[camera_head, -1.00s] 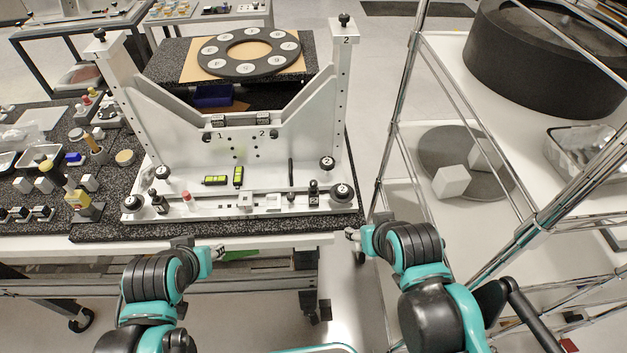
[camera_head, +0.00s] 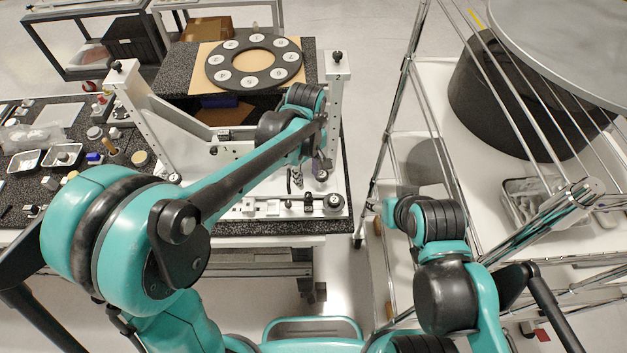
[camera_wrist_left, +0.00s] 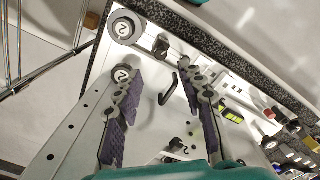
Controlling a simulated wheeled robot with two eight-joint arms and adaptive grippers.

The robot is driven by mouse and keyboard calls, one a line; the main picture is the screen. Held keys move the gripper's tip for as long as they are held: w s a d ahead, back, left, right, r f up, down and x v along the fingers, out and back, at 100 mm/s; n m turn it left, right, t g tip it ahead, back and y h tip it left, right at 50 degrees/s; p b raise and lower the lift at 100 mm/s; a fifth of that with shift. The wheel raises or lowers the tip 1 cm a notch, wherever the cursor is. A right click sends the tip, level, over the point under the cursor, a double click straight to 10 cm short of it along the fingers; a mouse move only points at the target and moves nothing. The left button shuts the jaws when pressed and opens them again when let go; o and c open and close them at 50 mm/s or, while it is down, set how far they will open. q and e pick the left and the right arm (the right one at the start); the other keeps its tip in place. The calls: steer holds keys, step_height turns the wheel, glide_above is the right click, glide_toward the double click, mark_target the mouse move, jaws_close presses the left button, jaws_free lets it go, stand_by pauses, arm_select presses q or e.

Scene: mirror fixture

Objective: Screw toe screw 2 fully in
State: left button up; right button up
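The front knob (camera_head: 335,200) is near the fixture's front right corner and also shows in the left wrist view (camera_wrist_left: 125,27). The other knob (camera_head: 322,175) is behind it; it also shows in the wrist view (camera_wrist_left: 121,73), beside the left finger. I cannot tell which is toe screw 2. My left gripper (camera_wrist_left: 160,72) is open over the fixture, its purple-padded fingers apart. A thin black bent handle (camera_wrist_left: 168,88) shows between them, not gripped. My right gripper's fingers cannot be made out.
The fixture's right post (camera_head: 337,100) rises close to my left wrist. A black ring with numbered discs (camera_head: 222,78) lies behind. A wire rack (camera_head: 400,110) stands to the right. Small parts and trays (camera_head: 62,155) fill the left of the bench.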

mark_target(308, 194)
arm_select(q)
step_height(308, 194, down, 8)
steer(key=shift+s+a+r+b, duration=0.1)
steer(key=shift+r+b, duration=0.05)
steer(key=shift+b, duration=0.45)
jaws_close()
